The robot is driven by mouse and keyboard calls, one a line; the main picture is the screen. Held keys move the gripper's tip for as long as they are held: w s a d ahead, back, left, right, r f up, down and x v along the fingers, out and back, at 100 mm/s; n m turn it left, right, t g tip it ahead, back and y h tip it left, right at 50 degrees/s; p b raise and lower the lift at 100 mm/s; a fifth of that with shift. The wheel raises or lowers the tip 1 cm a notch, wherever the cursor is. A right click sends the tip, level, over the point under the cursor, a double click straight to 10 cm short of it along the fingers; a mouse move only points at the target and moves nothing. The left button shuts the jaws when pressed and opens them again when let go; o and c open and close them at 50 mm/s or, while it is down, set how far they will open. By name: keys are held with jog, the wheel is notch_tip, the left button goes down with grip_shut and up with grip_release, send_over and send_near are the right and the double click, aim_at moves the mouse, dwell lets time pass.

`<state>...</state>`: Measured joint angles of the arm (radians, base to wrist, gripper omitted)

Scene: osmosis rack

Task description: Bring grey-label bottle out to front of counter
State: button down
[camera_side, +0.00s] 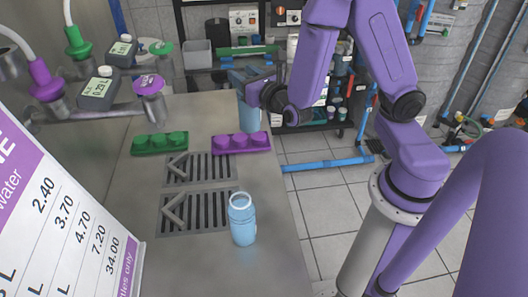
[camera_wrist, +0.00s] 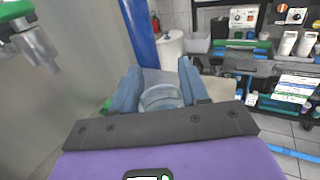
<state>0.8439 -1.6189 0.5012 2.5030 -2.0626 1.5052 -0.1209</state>
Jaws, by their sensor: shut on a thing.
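My gripper (camera_side: 246,82) is at the far right part of the counter, shut on a light blue bottle (camera_side: 249,116). The bottle's lower part shows below my fingers, behind the purple cap holder. In the wrist view my gripper (camera_wrist: 160,78) has its two blue fingers on either side of the clear bluish bottle's round open top (camera_wrist: 162,97). I see no label on this bottle, so I cannot tell its colour. A second light blue bottle (camera_side: 243,222) stands upright and uncapped near the front right of the counter (camera_side: 275,275).
Taps with a green cap (camera_side: 77,43) and purple caps hang at left. A price board (camera_side: 50,215) covers the front left. The front counter has bare room.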

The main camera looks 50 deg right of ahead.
jog(key=s+a+f+n+y, duration=0.15)
jog(key=s+a+f, duration=0.35)
jog(key=s+a, duration=0.65)
notch_tip(320, 180, down, 7)
jog(key=shift+a+r, duration=0.2)
jog(key=shift+a, duration=0.25)
jog(key=shift+w+f, duration=0.1)
jog(key=shift+f, duration=0.45)
dwell(0.6)
jog(key=shift+c, duration=2.4)
grip_release()
jog(key=shift+a, duration=0.1)
